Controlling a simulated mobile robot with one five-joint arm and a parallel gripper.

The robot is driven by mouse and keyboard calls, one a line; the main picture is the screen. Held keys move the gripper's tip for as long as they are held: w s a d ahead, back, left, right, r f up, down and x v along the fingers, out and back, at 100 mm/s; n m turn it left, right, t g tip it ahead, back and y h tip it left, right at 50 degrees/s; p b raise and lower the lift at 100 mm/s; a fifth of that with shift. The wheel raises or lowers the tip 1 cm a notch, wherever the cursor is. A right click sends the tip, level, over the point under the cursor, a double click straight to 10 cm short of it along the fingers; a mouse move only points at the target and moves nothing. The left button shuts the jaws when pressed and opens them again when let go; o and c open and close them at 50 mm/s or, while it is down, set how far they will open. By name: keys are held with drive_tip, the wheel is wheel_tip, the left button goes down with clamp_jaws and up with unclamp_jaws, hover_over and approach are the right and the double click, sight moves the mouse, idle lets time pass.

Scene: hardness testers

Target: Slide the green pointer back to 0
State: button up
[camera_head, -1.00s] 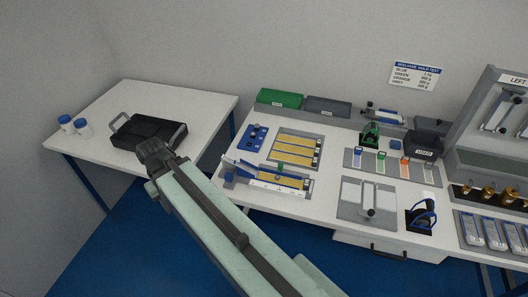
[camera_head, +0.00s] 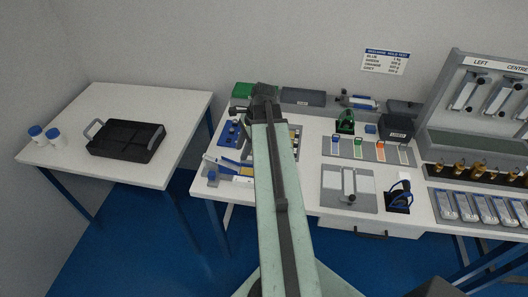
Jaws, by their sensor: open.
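The tester with the blue lever and yellow-and-white scale (camera_head: 222,165) lies at the front left of the main bench. My pale green arm covers its right part, and the green pointer is hidden behind the arm. My gripper (camera_head: 263,94) is the dark end of the arm, above the back left of the bench near the green bin. It is open, appears empty and is beyond the tester in the picture; its height above the bench is hard to tell.
A grey pad (camera_head: 348,187), colour strips and a green clamp (camera_head: 345,121) stand to the right. A side table holds a black tray (camera_head: 127,139).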

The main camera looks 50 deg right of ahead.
drive_tip(key=s+d+r+m+t, duration=0.1)
drive_tip(key=s+d+m, duration=0.3)
drive_tip(key=s+d, duration=0.4)
drive_tip(key=shift+n, duration=0.3)
drive_tip(key=b+x, duration=0.2)
drive_tip(key=w+b+x, duration=0.1)
drive_tip(key=b+x, duration=0.1)
drive_tip(key=x, duration=0.1)
drive_tip(key=b+x, duration=0.3)
drive_tip(key=shift+w+d, duration=0.15)
drive_tip(key=shift+d, duration=0.15)
drive_tip(key=shift+r, duration=0.1)
clamp_jaws()
drive_tip(key=shift+w+r, duration=0.1)
drive_tip(key=shift+w, duration=0.05)
